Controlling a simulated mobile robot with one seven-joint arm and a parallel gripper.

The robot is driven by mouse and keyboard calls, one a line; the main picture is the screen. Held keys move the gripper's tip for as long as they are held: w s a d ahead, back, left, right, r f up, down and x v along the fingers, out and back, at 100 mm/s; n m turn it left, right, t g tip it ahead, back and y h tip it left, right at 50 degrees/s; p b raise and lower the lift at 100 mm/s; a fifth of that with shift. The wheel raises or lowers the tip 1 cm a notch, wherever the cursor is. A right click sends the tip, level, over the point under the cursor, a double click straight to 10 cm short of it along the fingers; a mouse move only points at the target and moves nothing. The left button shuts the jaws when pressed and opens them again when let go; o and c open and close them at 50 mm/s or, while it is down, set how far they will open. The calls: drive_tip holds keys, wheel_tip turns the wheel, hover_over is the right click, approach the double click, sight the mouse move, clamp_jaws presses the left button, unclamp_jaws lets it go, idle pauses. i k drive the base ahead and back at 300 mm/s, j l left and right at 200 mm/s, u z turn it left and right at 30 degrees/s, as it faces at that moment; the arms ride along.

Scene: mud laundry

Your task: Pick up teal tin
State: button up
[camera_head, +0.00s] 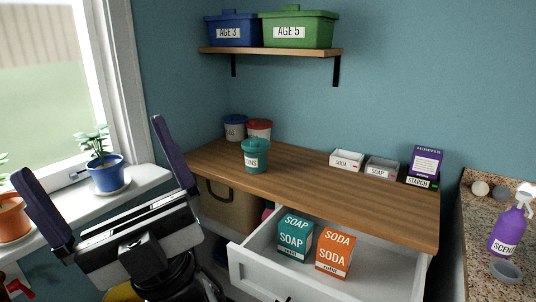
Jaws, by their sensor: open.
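The teal tin (255,156) is a small round can with a teal lid and a white label that I cannot fully read. It stands upright near the front left edge of the wooden counter. My gripper (96,153) is at the lower left, in front of the window sill. Its two dark fingers are spread wide, with nothing held between them. It is to the left of the tin and apart from it.
A blue-lidded tin (235,127) and a red-lidded tin (259,129) stand behind the teal tin. An open drawer (252,264) holds SOAP (294,238) and SODA (333,254) boxes. A potted plant (106,174) is near my gripper. The counter's middle (310,167) is clear.

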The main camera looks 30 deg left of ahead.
sight(256, 162)
drive_tip(key=u, duration=0.4)
drive_tip(key=i+l+u, duration=0.1)
drive_tip(key=u, duration=0.65)
drive_tip(key=l+u, duration=0.15)
drive_tip(key=u, duration=0.2)
drive_tip(key=i+l, duration=0.2)
drive_tip(key=l, duration=0.15)
drive_tip(key=i+l, duration=0.15)
drive_tip(key=l, duration=0.15)
drive_tip(key=i+l, duration=0.2)
drive_tip(key=l, duration=0.15)
drive_tip(key=i+l, duration=0.2)
drive_tip(key=i, duration=0.2)
